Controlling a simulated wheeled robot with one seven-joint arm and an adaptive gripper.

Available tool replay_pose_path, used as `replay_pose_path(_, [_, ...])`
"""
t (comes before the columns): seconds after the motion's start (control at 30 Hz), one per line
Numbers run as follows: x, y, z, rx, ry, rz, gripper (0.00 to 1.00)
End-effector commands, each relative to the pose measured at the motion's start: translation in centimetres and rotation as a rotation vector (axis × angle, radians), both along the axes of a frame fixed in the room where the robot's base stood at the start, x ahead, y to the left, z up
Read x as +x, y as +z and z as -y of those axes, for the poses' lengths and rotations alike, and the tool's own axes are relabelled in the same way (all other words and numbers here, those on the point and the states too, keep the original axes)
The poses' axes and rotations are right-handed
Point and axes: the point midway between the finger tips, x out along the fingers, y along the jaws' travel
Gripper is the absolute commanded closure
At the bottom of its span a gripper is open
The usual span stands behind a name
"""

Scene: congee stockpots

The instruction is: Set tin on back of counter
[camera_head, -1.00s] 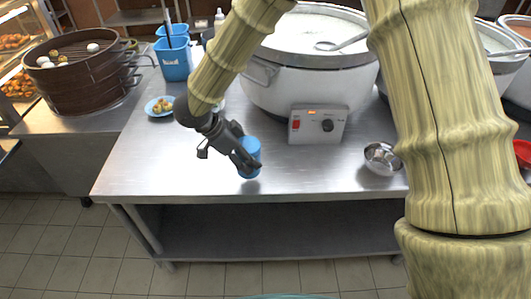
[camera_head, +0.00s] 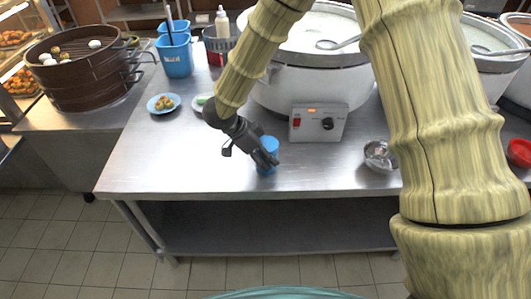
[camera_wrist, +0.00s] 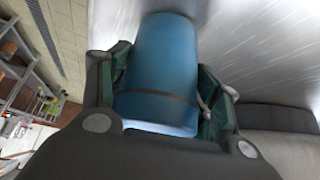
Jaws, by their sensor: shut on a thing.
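The blue tin (camera_head: 268,152) is a small cylinder near the front of the steel counter (camera_head: 180,170), in front of the white stockpot. My gripper (camera_head: 266,160) is shut on the tin from its left side. In the wrist view the tin (camera_wrist: 163,65) fills the space between my two fingers (camera_wrist: 160,95), with a finger pad on each side. I cannot tell whether the tin's base touches the counter. The counter's back part behind the stockpot is mostly hidden by the pot and my arm.
A large white stockpot (camera_head: 282,95) with a control box (camera_head: 318,124) stands behind the tin. A metal bowl (camera_head: 380,157) is to the right. A blue plate of food (camera_head: 163,104) and blue bins (camera_head: 174,57) are at the left. The front left counter is clear.

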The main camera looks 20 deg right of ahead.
Motion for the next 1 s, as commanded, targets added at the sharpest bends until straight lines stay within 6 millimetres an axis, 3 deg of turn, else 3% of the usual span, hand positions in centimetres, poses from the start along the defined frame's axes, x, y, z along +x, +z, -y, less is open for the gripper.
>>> replay_pose_path(0.17, [0.0,-0.1,0.0,0.0,-0.001,-0.001,0.7])
replay_pose_path(0.2, [0.0,-0.2,0.0,0.0,-0.001,-0.001,0.35])
replay_pose_path(0.3, [0.0,-0.2,0.0,0.0,-0.001,-0.001,0.17])
replay_pose_path(0.77, [0.0,0.1,0.0,0.0,0.0,0.0,0.15])
replay_pose_path(1.0, [0.1,2.9,-1.8,0.001,0.0,0.002,0.15])
